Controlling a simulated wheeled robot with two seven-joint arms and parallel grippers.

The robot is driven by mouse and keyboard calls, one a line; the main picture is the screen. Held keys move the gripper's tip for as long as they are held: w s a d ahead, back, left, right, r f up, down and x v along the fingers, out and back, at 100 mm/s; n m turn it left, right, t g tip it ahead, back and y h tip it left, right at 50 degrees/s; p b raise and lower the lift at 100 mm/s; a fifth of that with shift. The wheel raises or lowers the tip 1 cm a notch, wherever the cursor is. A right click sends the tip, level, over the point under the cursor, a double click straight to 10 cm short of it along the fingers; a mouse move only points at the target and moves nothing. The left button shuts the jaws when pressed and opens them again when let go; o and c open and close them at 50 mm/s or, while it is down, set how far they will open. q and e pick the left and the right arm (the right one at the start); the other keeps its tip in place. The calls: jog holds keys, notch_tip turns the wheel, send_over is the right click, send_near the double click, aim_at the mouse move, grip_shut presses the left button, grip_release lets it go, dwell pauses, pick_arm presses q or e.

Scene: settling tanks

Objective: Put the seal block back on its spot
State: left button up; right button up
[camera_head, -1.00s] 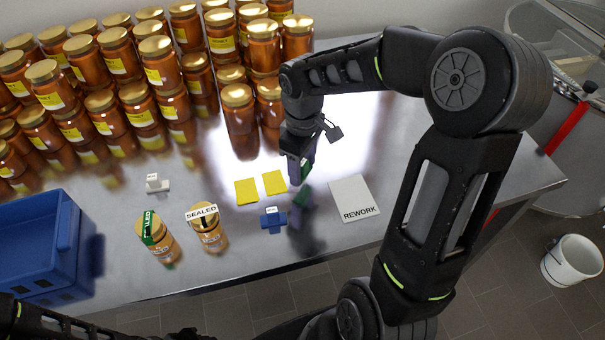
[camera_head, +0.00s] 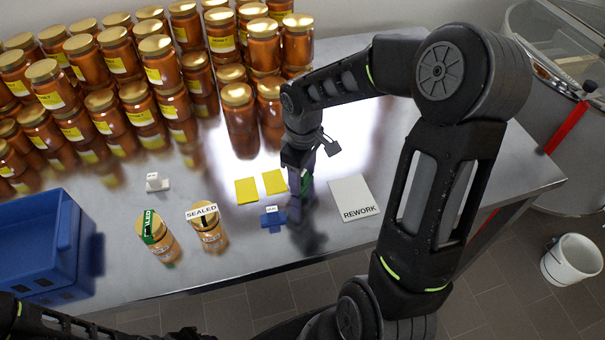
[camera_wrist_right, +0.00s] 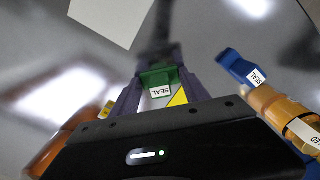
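My right gripper (camera_head: 303,187) is above the table between the yellow squares and the white REWORK mat (camera_head: 354,198). Its purple fingers are closed on a green seal block (camera_wrist_right: 158,76) with a white SEAL label, low over the shiny steel. I cannot tell whether the block touches it. In the head view the fingers hide most of the green block. A blue seal block (camera_head: 272,220) lies left of the gripper; it also shows in the wrist view (camera_wrist_right: 240,70). A white block (camera_head: 156,183) stands farther left. My left gripper does not clearly show.
Two yellow squares (camera_head: 247,190) (camera_head: 274,182) lie behind the blue block. Two gold-lidded jars (camera_head: 160,243) (camera_head: 209,236) with SEALED strips stand near the front edge. Stacked honey jars (camera_head: 110,85) fill the back left. A blue crate (camera_head: 45,235) is at the left.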

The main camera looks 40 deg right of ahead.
aim_at(303, 173)
jog(key=o, duration=0.5)
jog(key=shift+c, duration=0.2)
notch_tip(303, 173, up, 12)
jog(key=shift+r, duration=0.2)
dwell(0.6)
